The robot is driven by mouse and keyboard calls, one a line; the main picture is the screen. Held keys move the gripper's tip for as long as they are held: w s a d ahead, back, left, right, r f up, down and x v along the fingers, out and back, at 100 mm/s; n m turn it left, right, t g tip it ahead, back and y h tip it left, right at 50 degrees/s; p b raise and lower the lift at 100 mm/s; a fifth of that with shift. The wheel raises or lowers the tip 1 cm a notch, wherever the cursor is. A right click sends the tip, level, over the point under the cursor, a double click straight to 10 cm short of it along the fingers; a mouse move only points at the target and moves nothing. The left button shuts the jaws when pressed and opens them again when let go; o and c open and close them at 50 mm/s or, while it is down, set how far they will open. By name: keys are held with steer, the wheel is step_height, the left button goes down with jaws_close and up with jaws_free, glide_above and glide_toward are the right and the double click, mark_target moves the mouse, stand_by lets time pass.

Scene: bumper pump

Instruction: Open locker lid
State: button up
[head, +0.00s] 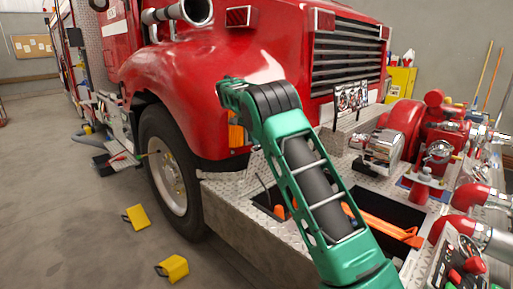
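The truck's diamond-plate bumper (262,236) holds a dark open recess, the locker (394,211), with orange items (390,229) inside. The opening shows on both sides of my green arm, which crosses in front of its middle. A grey plate (352,134) stands raised behind the recess, near the grille; it may be the locker lid, but I cannot tell for sure. My arm reaches up and left from the lower right, bending at a black joint in front of the red fender. My gripper does not show.
Red and chrome pump fittings (404,129) crowd the bumper's right side, with a control panel (463,262) at lower right. Yellow wheel chocks (173,268) (136,217) lie on the floor near the front wheel (168,172). The floor at left is mostly clear.

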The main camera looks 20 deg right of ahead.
steer(key=shift+r, duration=0.15)
steer(key=shift+a+r, duration=0.1)
steer(key=shift+r, duration=0.3)
steer(key=v, duration=0.9)
steer(key=shift+a+r, duration=0.2)
steer(key=shift+r, duration=0.1)
